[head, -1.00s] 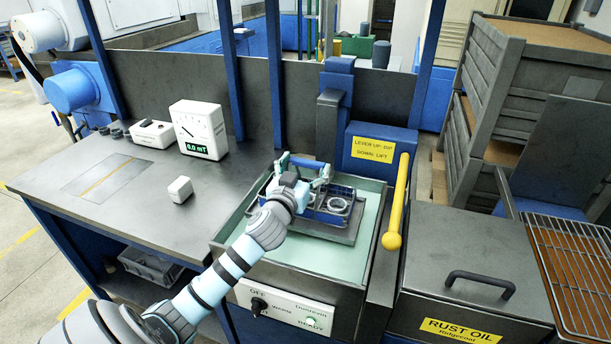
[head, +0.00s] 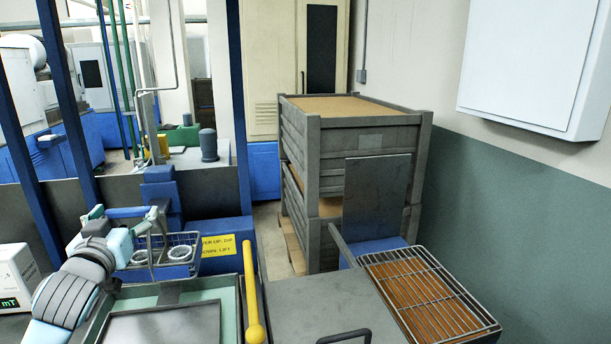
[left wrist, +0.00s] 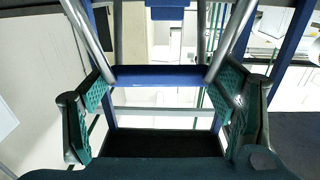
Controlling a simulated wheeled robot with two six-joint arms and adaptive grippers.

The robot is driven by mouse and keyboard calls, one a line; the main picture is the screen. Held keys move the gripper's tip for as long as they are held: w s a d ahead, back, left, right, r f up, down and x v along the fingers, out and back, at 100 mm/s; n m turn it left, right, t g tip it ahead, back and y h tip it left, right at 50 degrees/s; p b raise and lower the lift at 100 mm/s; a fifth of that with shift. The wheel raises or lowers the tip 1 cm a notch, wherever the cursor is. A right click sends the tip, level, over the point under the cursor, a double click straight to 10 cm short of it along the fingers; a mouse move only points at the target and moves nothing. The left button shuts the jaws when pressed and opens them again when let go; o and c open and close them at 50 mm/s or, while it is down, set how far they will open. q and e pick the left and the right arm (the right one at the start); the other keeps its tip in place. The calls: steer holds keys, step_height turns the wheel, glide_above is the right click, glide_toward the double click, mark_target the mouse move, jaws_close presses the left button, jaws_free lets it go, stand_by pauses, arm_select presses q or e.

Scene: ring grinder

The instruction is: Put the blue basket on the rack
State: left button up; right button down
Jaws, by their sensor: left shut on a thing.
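The blue basket (head: 150,266) hangs in the air above the tank at the left of the head view, with metal rings (head: 180,253) in it. My left gripper (head: 126,220) is shut on its handle, which also shows as a blue bar (left wrist: 160,75) between the fingers in the left wrist view. My arm and gripper hide part of the basket's left side. The wire rack (head: 430,290) is at the lower right of the head view, over a brown surface, and looks empty. My right gripper is not in view.
The green-lined tank (head: 230,305) with its dark platform (head: 165,325) lies below the basket. A yellow lever (head: 251,300) and a closed dark lid with handle (head: 320,305) stand between basket and rack. An upright dark panel (head: 377,195) rises behind the rack. Grey crates (head: 350,155) stand farther back.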

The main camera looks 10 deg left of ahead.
arm_select(q)
steer(key=d+r+m+h, duration=0.1)
steer(key=d, duration=0.1)
steer(key=d+r+h, duration=0.1)
steer(key=d+r, duration=0.1)
steer(key=shift+s+d+r+m+t+h, duration=0.1)
steer(key=shift+s+r+m+t+h, duration=0.05)
steer(key=shift+r+m+t+h, duration=0.2)
steer(key=s+d+f+m+h, duration=0.2)
steer(key=s+d+h, duration=0.1)
steer(key=d, duration=0.3)
steer(key=s+d+f+m+h, duration=0.1)
steer(key=s+d+m+h, duration=0.1)
steer(key=d+h, duration=0.25)
steer(key=s+d+f+m+g+h, duration=0.1)
steer(key=s+d+f+h, duration=0.1)
steer(key=s+d+f, duration=0.2)
steer(key=s+d+f+m+g+h, duration=0.1)
steer(key=s+d+f, duration=0.3)
steer(key=s+f, duration=0.6)
steer(key=shift+d+f+m+h, duration=0.15)
steer(key=shift+f+m+h, duration=0.25)
steer(key=shift+f+m, duration=0.55)
steer(key=shift+f, duration=0.2)
steer(key=shift+s, duration=0.1)
